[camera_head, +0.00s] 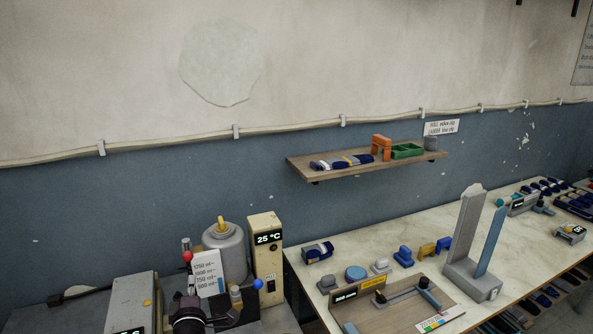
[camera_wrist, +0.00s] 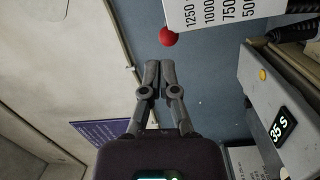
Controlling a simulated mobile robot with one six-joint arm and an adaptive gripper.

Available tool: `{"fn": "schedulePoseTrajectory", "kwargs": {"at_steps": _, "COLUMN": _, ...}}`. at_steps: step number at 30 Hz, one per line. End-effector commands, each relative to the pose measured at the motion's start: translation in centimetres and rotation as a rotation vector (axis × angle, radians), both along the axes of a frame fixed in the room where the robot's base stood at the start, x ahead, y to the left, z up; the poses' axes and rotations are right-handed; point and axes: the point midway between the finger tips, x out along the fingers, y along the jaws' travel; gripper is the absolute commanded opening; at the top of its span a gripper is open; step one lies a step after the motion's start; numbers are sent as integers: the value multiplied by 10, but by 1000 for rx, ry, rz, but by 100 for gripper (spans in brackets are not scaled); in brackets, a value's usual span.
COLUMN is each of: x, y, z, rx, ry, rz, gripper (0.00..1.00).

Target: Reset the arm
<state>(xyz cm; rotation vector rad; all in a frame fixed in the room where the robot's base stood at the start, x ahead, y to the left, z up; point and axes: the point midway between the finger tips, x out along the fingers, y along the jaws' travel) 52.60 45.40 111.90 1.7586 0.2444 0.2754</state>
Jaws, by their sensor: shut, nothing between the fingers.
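In the wrist view my gripper (camera_wrist: 160,75) points ahead with its two grey fingers close together and nothing between them. A blue wall lies beyond the fingertips. A red ball knob (camera_wrist: 167,36) shows just past the fingertips, beside a white card with printed numbers (camera_wrist: 215,12). In the head view part of my arm (camera_head: 188,312) shows at the bottom, in front of the machine with the red knob (camera_head: 187,257). The gripper's fingers cannot be made out in the head view.
A box reading 25 °C (camera_head: 267,262) and a grey canister (camera_head: 226,252) stand near the arm. A light bench (camera_head: 400,262) at right holds a wooden board, a grey upright stand (camera_head: 468,235) and small coloured parts. A wall shelf (camera_head: 305,168) hangs above. A timer box reading 35 S (camera_wrist: 270,95) is right of my gripper.

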Motion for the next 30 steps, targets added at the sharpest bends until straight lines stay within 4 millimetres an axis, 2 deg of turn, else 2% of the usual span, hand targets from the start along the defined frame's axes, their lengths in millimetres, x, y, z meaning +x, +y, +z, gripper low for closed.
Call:
{"fn": "schedulePoseTrajectory", "kwargs": {"at_steps": 5, "x": 25, "y": -34, "z": -9, "rx": 42, "ry": 61, "rz": -99, "gripper": 0}}
{"fn": "schedulePoseTrajectory", "kwargs": {"at_steps": 12, "x": 66, "y": -112, "z": -34, "rx": 135, "ry": 206, "rz": -320, "gripper": 0}}
{"fn": "schedulePoseTrajectory", "kwargs": {"at_steps": 16, "x": 83, "y": -156, "z": -50, "rx": 188, "ry": 295, "rz": -444, "gripper": 0}}
{"fn": "schedulePoseTrajectory", "kwargs": {"at_steps": 22, "x": 97, "y": -222, "z": -78, "rx": 273, "ry": 440, "rz": -627, "gripper": 0}}
{"fn": "schedulePoseTrajectory", "kwargs": {"at_steps": 30, "x": 98, "y": -301, "z": -116, "rx": 391, "ry": 649, "rz": -852, "gripper": 0}}
